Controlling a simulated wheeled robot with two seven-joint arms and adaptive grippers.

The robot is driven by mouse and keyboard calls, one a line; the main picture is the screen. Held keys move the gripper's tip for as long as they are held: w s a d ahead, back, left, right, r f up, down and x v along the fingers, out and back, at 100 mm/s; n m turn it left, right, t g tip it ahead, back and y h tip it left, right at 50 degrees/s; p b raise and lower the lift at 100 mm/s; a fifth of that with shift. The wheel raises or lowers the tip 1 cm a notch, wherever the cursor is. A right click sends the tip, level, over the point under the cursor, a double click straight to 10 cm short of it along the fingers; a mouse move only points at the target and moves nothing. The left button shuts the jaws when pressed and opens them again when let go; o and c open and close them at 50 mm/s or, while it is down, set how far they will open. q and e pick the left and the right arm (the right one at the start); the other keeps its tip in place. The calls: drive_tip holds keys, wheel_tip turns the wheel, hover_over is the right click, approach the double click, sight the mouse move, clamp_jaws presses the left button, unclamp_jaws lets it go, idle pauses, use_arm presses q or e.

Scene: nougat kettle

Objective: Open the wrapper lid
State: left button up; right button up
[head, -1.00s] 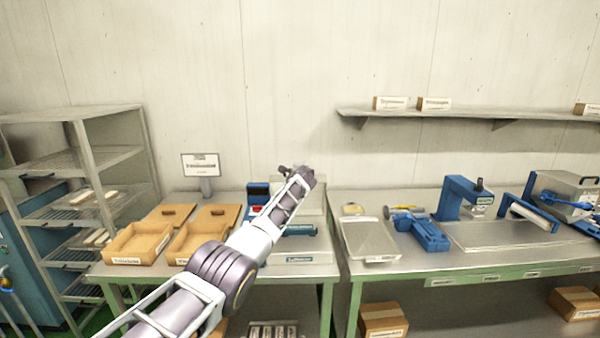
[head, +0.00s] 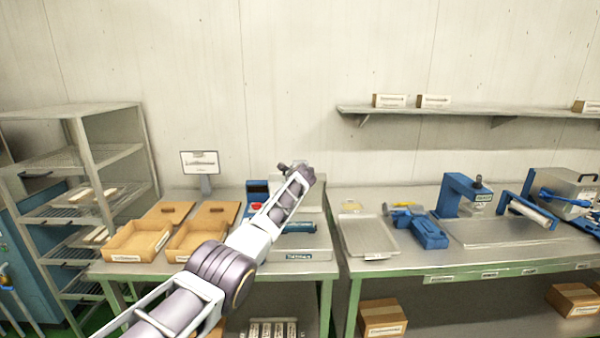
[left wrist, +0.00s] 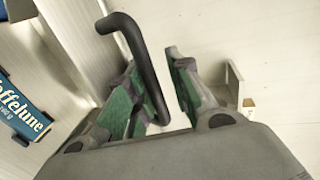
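The wrapper (head: 318,268) stands on the left table, a pale metal unit with a blue bar and a labelled front. Its pale lid (head: 316,200) appears raised at the back, partly hidden by my left arm. My left gripper (head: 297,170) is at the top of that lid. In the left wrist view a dark curved handle (left wrist: 143,62) passes between the green-padded fingers of my left gripper (left wrist: 158,95). The handle is close to the left finger, with a gap to the right finger, so the gripper looks open. My right gripper is not in view.
A blue control box with a red button (head: 256,207) stands left of the wrapper. Wooden trays (head: 138,242) lie farther left, beside a wire rack (head: 88,160). A metal tray (head: 367,238) and blue machines (head: 463,195) occupy the right table. A wall shelf (head: 470,113) is above.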

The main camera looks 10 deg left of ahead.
use_arm(q)
drive_tip(key=shift+s+d+r, duration=0.25)
drive_tip(key=shift+s+d, duration=0.05)
drive_tip(key=shift+s, duration=0.35)
drive_tip(key=v, duration=1)
drive_tip(key=shift+s, duration=0.2)
idle(0.9)
idle(0.3)
